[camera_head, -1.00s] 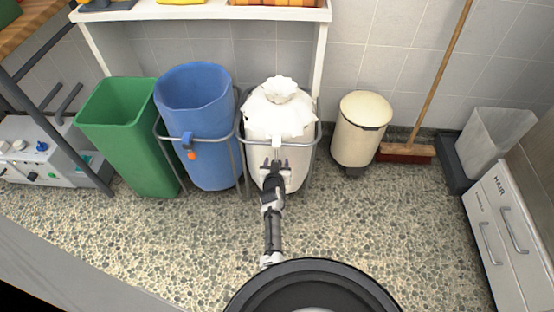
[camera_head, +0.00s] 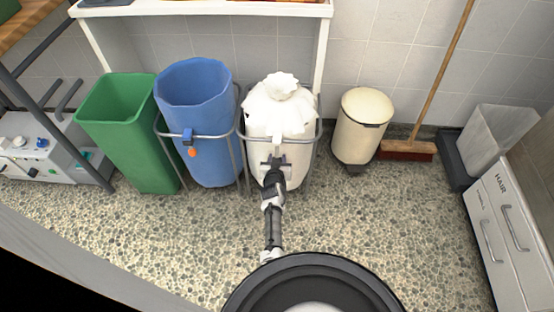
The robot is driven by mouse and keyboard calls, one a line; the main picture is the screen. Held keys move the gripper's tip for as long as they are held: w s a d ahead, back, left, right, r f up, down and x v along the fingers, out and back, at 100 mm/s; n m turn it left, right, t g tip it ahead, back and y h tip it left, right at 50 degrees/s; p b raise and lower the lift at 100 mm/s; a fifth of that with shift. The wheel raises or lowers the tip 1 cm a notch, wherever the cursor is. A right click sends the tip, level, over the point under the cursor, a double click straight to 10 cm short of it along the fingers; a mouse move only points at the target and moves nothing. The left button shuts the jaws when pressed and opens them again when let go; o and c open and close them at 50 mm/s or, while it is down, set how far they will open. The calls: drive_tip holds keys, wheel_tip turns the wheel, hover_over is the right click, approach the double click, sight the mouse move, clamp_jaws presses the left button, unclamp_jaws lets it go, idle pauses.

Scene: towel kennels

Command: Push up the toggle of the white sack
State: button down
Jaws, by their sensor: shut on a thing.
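The white sack (camera_head: 279,119) hangs in a grey metal ring frame, its top gathered into a bunched knot. A small white clip (camera_head: 277,141) sits on the front of the ring. My gripper (camera_head: 273,162) is just below this clip, at the front of the sack, with my arm reaching up from below. It is shut on the toggle of the white sack, which is mostly hidden by the fingers.
A blue sack (camera_head: 205,105) with a blue clip and orange knob (camera_head: 193,153) hangs at left, beside a green bin (camera_head: 130,130). A cream pedal bin (camera_head: 362,120) stands close at right. The speckled floor (camera_head: 370,220) in front is clear.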

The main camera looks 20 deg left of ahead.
drive_tip(key=shift+r+p, duration=1.45)
drive_tip(key=shift+r, duration=0.8)
drive_tip(key=shift+f, duration=0.1)
drive_tip(key=c, duration=0.9)
unclamp_jaws()
drive_tip(key=shift+s, duration=0.1)
drive_tip(key=shift+s+d, duration=0.2)
drive_tip(key=shift+s, duration=0.25)
drive_tip(key=shift+b+v, duration=0.55)
drive_tip(key=shift+v, duration=5.75)
